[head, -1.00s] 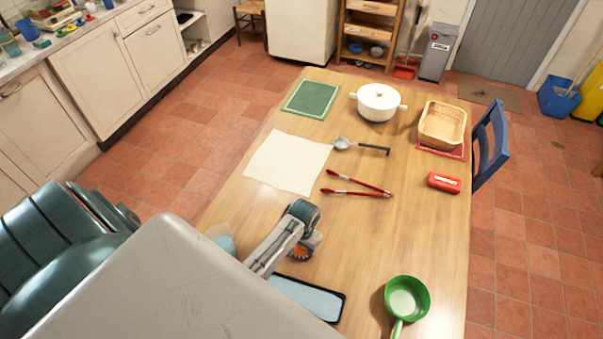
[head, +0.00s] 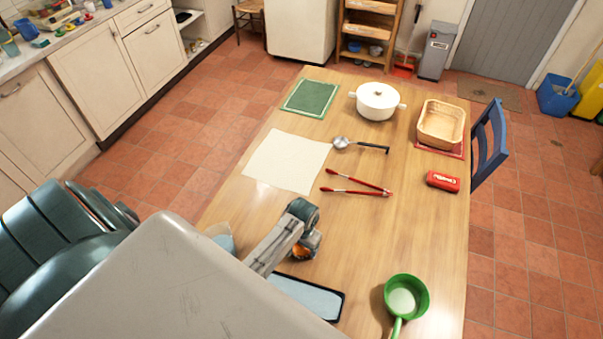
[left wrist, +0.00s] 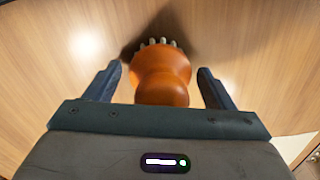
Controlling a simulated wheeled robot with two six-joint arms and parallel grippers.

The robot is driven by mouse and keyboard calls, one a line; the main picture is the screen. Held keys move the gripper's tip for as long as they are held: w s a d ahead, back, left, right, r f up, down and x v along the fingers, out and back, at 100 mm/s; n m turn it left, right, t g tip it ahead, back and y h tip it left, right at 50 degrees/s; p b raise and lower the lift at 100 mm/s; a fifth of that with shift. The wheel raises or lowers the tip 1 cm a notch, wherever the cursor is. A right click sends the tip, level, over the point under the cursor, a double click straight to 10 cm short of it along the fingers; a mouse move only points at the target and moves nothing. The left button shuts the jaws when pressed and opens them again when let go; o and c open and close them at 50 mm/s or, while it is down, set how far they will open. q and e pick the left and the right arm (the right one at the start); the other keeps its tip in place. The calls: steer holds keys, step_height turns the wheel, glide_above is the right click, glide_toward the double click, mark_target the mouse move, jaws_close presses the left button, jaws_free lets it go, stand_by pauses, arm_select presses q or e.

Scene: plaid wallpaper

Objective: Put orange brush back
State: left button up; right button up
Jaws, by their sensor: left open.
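The orange brush (left wrist: 160,75) stands between the two open fingers of my left gripper (left wrist: 158,88) in the left wrist view. Its rounded orange body is close to the palm, and pale bristles show at its far end. There is a gap between the brush and each finger. In the head view only a bit of the orange brush (head: 300,252) shows beside my left gripper (head: 309,243), low over the table's near part. My right gripper is not in view.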

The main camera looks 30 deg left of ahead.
arm_select(q)
step_height(320, 180, up, 11)
steer(key=shift+d+r+b, duration=0.15)
steer(key=shift+r+b, duration=0.05)
steer(key=shift+b, duration=0.85)
